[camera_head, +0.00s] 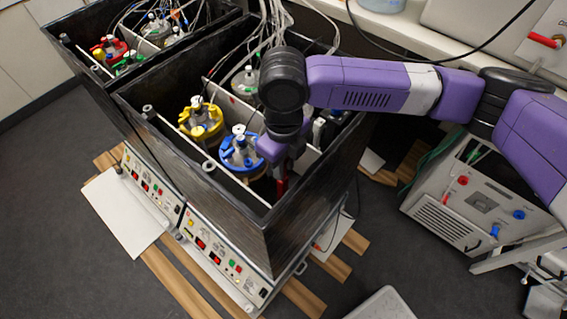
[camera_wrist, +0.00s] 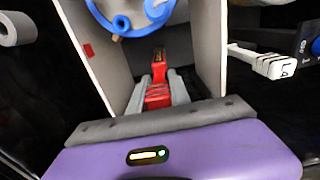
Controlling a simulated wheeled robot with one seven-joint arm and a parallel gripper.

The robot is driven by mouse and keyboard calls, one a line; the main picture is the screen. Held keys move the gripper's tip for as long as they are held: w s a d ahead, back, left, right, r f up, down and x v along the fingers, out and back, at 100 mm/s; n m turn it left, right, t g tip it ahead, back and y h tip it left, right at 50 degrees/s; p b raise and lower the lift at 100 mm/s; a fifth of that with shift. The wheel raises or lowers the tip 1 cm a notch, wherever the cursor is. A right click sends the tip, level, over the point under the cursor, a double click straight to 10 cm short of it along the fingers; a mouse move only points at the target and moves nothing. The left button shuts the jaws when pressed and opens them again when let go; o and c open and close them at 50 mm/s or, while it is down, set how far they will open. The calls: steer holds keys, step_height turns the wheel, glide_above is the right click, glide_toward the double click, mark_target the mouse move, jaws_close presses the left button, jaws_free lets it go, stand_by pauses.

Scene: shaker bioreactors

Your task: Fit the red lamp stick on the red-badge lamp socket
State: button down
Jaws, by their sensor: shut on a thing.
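My gripper (camera_wrist: 158,90) is shut on the red lamp stick (camera_wrist: 159,68), which stands between the two grey fingers in the wrist view. In the head view the red stick (camera_head: 282,186) shows below my wrist, inside the front black box near its right wall. A small red badge (camera_wrist: 87,50) is on the pale panel to the left of the stick in the wrist view. I cannot make out the socket itself. The far end of the stick is over the pale-walled bay, and I cannot tell whether it touches anything.
A vessel with a blue ring (camera_head: 241,152) stands close to my gripper, with a yellow-ringed vessel (camera_head: 201,118) behind it. Pale panels flank the gripper in the wrist view. A white labelled piece (camera_wrist: 272,65) lies to the right. Black box walls (camera_head: 190,160) surround the vessels.

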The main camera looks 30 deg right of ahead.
steer(key=shift+f+b, duration=0.55)
steer(key=shift+f, duration=0.4)
stand_by(1.2)
steer(key=c, duration=1.1)
jaws_free()
steer(key=shift+r+p, duration=0.55)
steer(key=shift+r, duration=3.35)
steer(key=shift+r, duration=0.1)
